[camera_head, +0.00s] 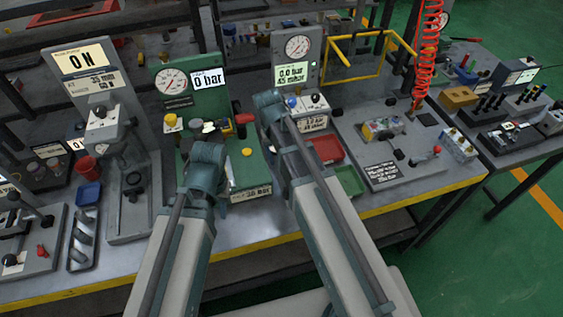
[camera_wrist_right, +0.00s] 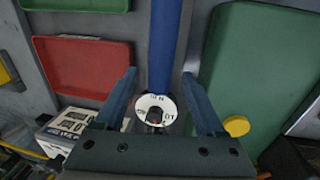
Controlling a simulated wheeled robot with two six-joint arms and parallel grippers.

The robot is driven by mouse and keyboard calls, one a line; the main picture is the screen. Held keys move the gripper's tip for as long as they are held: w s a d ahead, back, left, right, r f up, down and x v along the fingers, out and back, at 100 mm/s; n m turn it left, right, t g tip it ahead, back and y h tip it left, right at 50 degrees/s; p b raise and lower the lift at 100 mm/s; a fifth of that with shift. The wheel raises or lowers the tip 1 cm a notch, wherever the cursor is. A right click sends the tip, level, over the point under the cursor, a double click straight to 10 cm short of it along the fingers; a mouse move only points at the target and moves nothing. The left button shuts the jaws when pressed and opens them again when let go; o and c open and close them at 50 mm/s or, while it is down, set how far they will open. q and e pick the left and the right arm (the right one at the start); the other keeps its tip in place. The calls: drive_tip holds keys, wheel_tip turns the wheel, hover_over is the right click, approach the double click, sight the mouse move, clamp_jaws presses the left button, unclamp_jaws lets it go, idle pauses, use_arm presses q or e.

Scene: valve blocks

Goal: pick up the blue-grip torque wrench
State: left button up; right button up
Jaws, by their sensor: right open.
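A blue bar ending in a round white dial (camera_wrist_right: 155,108), which looks like the blue-grip torque wrench (camera_wrist_right: 165,45), runs down the middle of the right wrist view. My right gripper (camera_wrist_right: 159,76) is open, with one finger on each side of the bar and gaps showing. I cannot tell how far above the bar it is. In the head view my right arm covers the wrench and the right fingers. My left gripper (camera_head: 207,153) is over the front of the green valve stand (camera_head: 203,104); its fingers are not clear.
A red tray (camera_wrist_right: 85,66) lies on one side of the bar and a green base with a yellow knob (camera_wrist_right: 236,126) on the other. Gauge stands, a red cup (camera_head: 87,167) and a grey fixture plate (camera_head: 395,160) crowd the bench. The yellow-striped front edge (camera_head: 420,198) is clear.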

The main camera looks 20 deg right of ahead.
drive_tip(key=shift+d+f, duration=0.1)
drive_tip(key=shift+f, duration=0.4)
drive_tip(key=shift+r, duration=0.1)
drive_tip(key=shift+c, duration=0.2)
clamp_jaws()
idle(0.8)
